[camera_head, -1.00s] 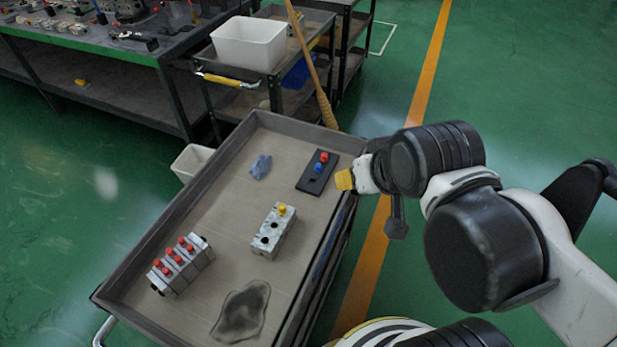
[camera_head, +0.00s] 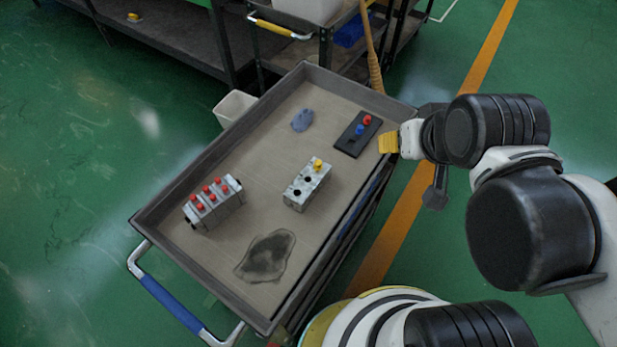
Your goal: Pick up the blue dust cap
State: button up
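The blue dust cap (camera_head: 359,131) sits on a small black plate (camera_head: 351,146) at the right side of the cart tray. A red cap (camera_head: 367,120) sits just behind it on the same plate. My gripper (camera_head: 388,142) is at the tray's right edge, to the right of the black plate and apart from the blue cap. Only a yellow part at its end shows clearly, and its fingers cannot be made out.
The cart tray (camera_head: 168,212) has raised walls. A valve block with a yellow cap (camera_head: 308,183), a block with several red caps (camera_head: 213,203), a crumpled blue rag (camera_head: 302,120) and a dark stain (camera_head: 266,257) lie in it. Bare tray floor lies between them.

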aim_at(360, 130)
jog(key=i+l+u, duration=0.15)
jog(key=l, duration=0.45)
jog(key=i+l+u, duration=0.2)
jog(key=l, duration=0.35)
jog(key=i+l+u, duration=0.15)
jog(key=l, duration=0.5)
jog(key=l+u, duration=0.2)
jog(key=l, duration=0.4)
jog(key=i, duration=0.05)
